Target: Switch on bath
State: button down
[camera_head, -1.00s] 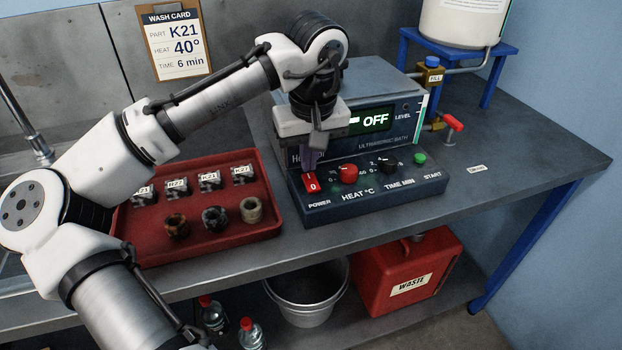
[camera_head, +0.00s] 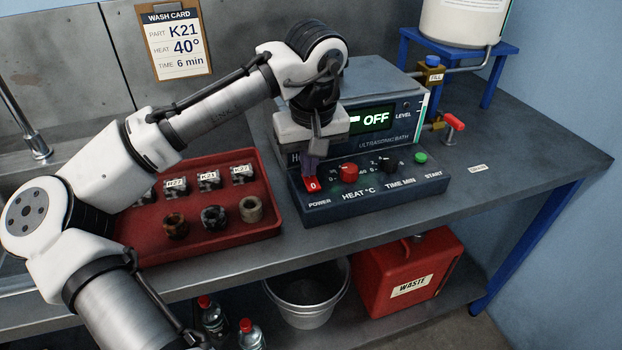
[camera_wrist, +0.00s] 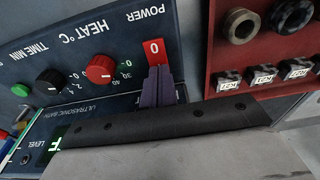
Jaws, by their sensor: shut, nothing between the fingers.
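The ultrasonic bath (camera_head: 395,138) stands on the bench, and its display (camera_head: 375,119) reads OFF. Its red power switch (camera_head: 312,185) is at the left end of the sloped front panel, with the 0 end showing. My gripper (camera_head: 309,172) is shut and empty, its fingertips right at the upper part of the switch and hiding its 1 end. In the wrist view the purple-grey fingertips (camera_wrist: 157,72) overlap the edge of the red switch (camera_wrist: 154,51); I cannot tell how hard they press.
The red heat knob (camera_head: 348,172), black time knob (camera_head: 388,164) and green start button (camera_head: 421,158) sit to the right of the switch. A red tray (camera_head: 270,200) with labelled blocks and rings lies to the left. A wash card (camera_head: 178,42) hangs behind.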

jog(key=shift+f, duration=0.15)
notch_tip(320, 180, up, 7)
jog(key=p, duration=0.6)
jog(key=shift+p, duration=0.3)
jog(key=shift+s, duration=0.1)
dwell(0.4)
